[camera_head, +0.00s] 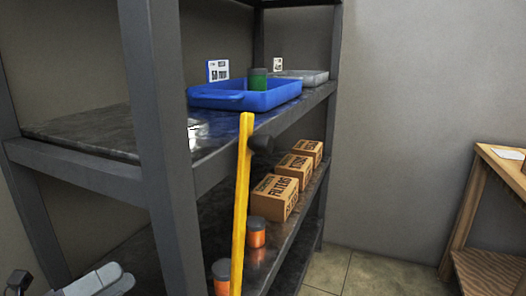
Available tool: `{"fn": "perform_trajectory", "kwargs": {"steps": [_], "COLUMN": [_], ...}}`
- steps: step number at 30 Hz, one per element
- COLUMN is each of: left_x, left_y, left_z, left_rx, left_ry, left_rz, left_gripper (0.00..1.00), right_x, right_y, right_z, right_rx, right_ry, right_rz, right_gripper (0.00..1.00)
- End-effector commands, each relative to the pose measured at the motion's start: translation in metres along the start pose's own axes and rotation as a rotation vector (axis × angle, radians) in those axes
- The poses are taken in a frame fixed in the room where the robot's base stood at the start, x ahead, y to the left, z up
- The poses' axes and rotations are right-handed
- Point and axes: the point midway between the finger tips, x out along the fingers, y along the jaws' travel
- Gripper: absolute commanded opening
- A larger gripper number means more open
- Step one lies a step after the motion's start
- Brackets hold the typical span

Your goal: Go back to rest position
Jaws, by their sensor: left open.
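My left gripper (65,283) shows only in part, low in the bottom left corner, as light grey and dark pieces. It is open, and I see nothing held in it. It is apart from the things on the shelves, in front of the shelf unit's left side. My right gripper is out of view.
A dark metal shelf unit (165,110) fills the left and middle. It bears a blue tray (225,98) with a green-and-dark container (258,79), boxes (275,197) and orange containers (256,238). A yellow bar (241,200) stands in front. A wooden table (490,165) is at right.

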Motion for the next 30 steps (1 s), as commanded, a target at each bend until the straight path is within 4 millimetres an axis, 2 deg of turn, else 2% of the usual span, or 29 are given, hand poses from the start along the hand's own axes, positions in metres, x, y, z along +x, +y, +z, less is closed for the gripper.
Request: {"fn": "perform_trajectory", "kwargs": {"steps": [1,4,8,10,14,18,21,24,27,30], "left_x": [0.005,0.004,-0.004,-0.011,-0.027,-0.045,-0.053,-0.059,-0.062,-0.063], "left_y": [-0.013,-0.011,0.005,0.017,0.036,0.045,0.043,0.039,0.038,0.039], "left_z": [0.012,0.022,0.022,0.013,-0.023,-0.081,-0.12,-0.148,-0.161,-0.165], "left_rx": [-0.138,-0.42,-0.793,-0.995,-1.367,-1.717,-1.897,-2.009,-2.061,-2.074], "left_ry": [-0.076,-0.235,-0.446,-0.56,-0.767,-0.958,-1.054,-1.113,-1.141,-1.146], "left_rz": [-0.005,-0.001,0.046,0.091,0.207,0.362,0.462,0.534,0.568,0.575], "left_gripper": [0.89,0.89,0.89,0.89,0.89,0.89,0.89,0.89,0.89,0.89], "right_x": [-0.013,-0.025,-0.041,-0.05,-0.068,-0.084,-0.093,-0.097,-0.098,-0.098], "right_y": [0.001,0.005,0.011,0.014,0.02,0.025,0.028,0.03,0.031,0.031], "right_z": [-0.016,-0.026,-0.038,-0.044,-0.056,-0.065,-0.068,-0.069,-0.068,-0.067], "right_rx": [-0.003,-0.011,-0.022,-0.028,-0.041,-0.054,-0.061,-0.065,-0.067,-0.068], "right_ry": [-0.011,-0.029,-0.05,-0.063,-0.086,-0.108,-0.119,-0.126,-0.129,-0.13], "right_rz": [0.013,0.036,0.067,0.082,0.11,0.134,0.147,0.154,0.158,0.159], "right_gripper": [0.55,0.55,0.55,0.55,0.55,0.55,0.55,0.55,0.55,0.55]}}
